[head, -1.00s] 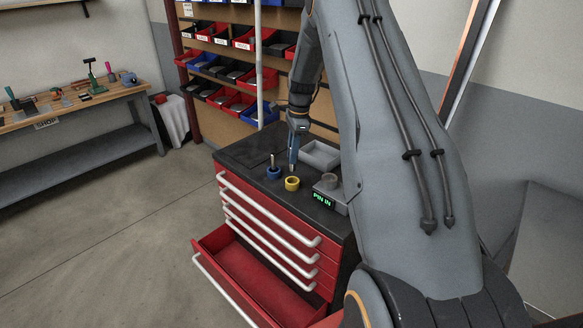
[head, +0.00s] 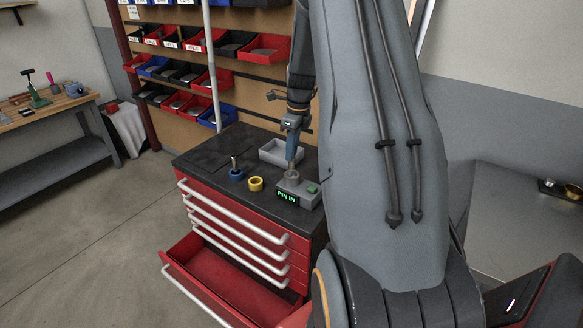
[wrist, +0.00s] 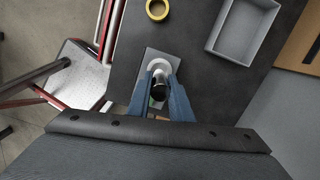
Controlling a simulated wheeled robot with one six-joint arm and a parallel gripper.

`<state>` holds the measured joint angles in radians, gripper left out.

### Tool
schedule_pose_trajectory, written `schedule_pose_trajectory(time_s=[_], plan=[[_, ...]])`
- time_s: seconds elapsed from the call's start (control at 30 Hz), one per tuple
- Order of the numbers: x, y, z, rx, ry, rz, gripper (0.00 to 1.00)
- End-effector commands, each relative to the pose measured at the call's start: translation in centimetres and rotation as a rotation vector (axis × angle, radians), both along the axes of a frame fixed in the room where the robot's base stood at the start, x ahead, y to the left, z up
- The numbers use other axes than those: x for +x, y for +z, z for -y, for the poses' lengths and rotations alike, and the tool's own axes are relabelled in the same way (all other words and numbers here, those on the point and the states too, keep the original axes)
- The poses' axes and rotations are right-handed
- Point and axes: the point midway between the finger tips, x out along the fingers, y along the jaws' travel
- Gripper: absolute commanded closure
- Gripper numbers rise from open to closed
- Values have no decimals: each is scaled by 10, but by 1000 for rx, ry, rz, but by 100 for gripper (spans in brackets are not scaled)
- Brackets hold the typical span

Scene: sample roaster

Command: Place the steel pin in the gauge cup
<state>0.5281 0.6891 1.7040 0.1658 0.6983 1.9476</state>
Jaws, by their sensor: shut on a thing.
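My gripper (head: 291,166) points down at the gauge cup (head: 290,176), a grey round cup on a small grey box. In the wrist view my gripper (wrist: 160,84) is shut on a short dark, shiny cylinder, the steel pin (wrist: 159,90). The pin is over or inside the pale ring of the cup (wrist: 157,66); I cannot tell how deep, as the fingers hide its lower end. The box's display (head: 288,196) reads "PIN IN" in green.
A blue ring holder (head: 236,174) with an upright pin and an empty-looking yellow ring (head: 256,184) stand left of the gauge. A grey tray (head: 282,152) lies behind. The red cabinet's bottom drawer (head: 228,282) is open.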

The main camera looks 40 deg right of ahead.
Motion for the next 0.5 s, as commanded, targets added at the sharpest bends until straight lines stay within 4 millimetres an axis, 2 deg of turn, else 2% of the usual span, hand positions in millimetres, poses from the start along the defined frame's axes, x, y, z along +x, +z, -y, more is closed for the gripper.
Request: schedule_pose_trajectory(time_s=[0.27,0.5], plan=[[1,-22,0,-1,2,1,100],[0,-53,0,0,3,-1,100]])
